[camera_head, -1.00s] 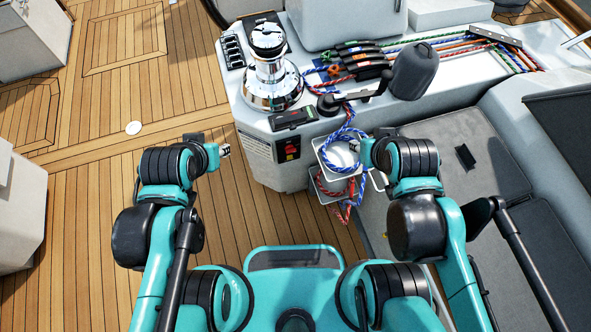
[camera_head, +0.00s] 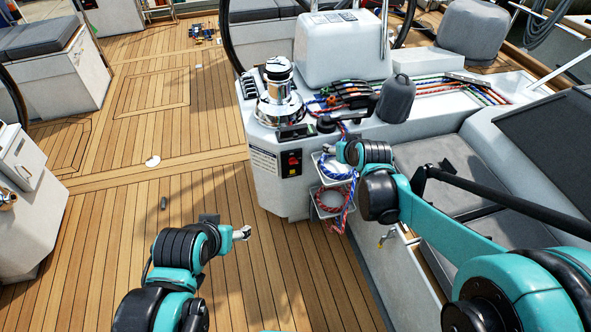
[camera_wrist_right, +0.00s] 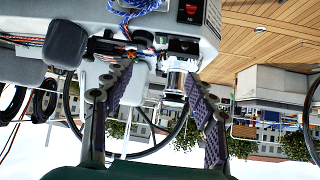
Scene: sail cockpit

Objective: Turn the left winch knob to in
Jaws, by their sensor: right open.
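A small black plate with a red knob (camera_head: 293,160) is set in the front face of the white winch console (camera_head: 262,185). Its setting is too small to read. It also shows upside down at the top of the right wrist view (camera_wrist_right: 189,10). A chrome winch (camera_head: 279,95) stands on the console above it. My right gripper (camera_wrist_right: 160,75) is open and empty, with its fingers apart. In the head view it is to the right of the knob, by the rope baskets, partly hidden by its wrist. My left gripper (camera_head: 242,233) is over the deck, lower left of the knob and apart from it; its jaws are unclear.
Wire baskets (camera_head: 330,199) with blue and red ropes hang on the console right of the knob. A grey-covered winch (camera_head: 396,98) and rope clutches (camera_head: 345,90) are on top. A grey bench (camera_head: 450,170) is at right. The wooden deck (camera_head: 130,215) at left is mostly clear.

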